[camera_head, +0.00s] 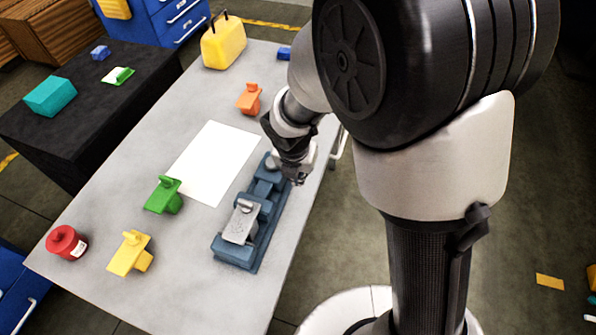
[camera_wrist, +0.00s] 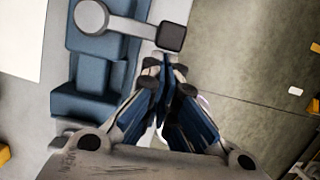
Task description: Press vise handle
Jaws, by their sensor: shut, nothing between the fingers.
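The blue vise (camera_head: 237,246) lies along the right side of the grey table, with a grey block (camera_head: 241,225) on its near part. In the wrist view the vise body (camera_wrist: 88,72) is at the left. Its grey handle (camera_wrist: 133,30) runs from a round hub to a dark square end (camera_wrist: 171,37). My gripper (camera_head: 297,180) is at the far end of the vise, by the table's right edge. In the wrist view my gripper (camera_wrist: 163,68) is shut and empty, its tips just below the handle's dark end; I cannot tell whether they touch it.
A white sheet (camera_head: 213,162) lies left of the vise. Orange (camera_head: 249,99), green (camera_head: 164,196) and yellow (camera_head: 130,254) pieces, a red canister (camera_head: 66,242) and a yellow case (camera_head: 223,42) stand on the table (camera_head: 95,215).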

